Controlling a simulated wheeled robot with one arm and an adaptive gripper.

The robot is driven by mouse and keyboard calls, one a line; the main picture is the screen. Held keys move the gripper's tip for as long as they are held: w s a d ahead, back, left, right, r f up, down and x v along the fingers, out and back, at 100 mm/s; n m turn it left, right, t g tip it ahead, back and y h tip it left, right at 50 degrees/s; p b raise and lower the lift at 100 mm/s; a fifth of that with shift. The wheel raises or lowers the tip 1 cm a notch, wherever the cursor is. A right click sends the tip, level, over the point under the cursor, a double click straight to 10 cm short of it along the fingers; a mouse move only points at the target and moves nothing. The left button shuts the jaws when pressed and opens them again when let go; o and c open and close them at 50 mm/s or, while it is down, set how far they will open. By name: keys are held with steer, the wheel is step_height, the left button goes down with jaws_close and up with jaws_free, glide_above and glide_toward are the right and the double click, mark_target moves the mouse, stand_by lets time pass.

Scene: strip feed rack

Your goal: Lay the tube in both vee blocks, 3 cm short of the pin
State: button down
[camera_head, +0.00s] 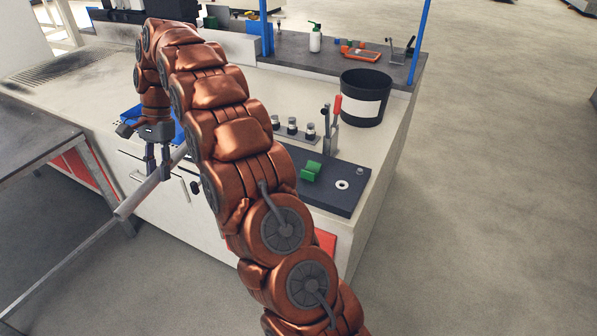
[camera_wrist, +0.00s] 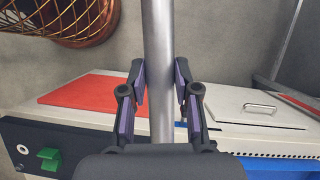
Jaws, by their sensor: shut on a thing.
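My gripper (camera_head: 160,175) is shut on a long grey tube (camera_head: 134,203) at the left front edge of the bench. The tube slants in the head view, its near end out past the edge. In the wrist view the tube (camera_wrist: 158,40) runs upright in the picture between the fingers (camera_wrist: 160,85). One green vee block (camera_head: 311,171) stands on a dark base plate (camera_head: 325,194), well right of the tube; the block also shows in the wrist view (camera_wrist: 47,159). My arm covers the plate's left part. I cannot make out a second vee block or identify the pin surely.
A white ring (camera_head: 342,184) lies on the plate. Behind are a red-handled clamp (camera_head: 335,113), small posts (camera_head: 292,127) and a black bin (camera_head: 366,85). A blue panel (camera_head: 130,113) is by my gripper. A grey table (camera_head: 30,145) stands left; floor at right is clear.

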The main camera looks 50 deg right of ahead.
steer(key=s+d+f+m+t+h, duration=0.1)
steer(key=s+d+m, duration=0.3)
steer(key=d, duration=0.7)
steer(key=s+d+f+m+t+h+b, duration=0.1)
steer(key=s+d+f+m+t, duration=0.1)
steer(key=d+m, duration=0.7)
steer(key=s+d+f+m+t+b, duration=0.1)
steer(key=s+d+m, duration=0.5)
steer(key=d, duration=0.8)
steer(key=shift+s+d+f+m+t+h, duration=0.1)
steer(key=shift+d+f+m+t+h, duration=0.1)
steer(key=shift+f+t, duration=0.3)
steer(key=shift+d+f+m+t+h, duration=0.1)
steer(key=shift+f+m+t+h, duration=0.15)
steer(key=shift+t, duration=0.45)
steer(key=shift+s+d+f, duration=0.1)
steer(key=shift+d+f, duration=0.1)
steer(key=shift+f, duration=1.6)
steer(key=shift+a+f, duration=0.1)
steer(key=shift+f, duration=0.2)
steer(key=c, duration=0.8)
jaws_free()
steer(key=shift+f, duration=0.1)
steer(key=shift+c, duration=0.2)
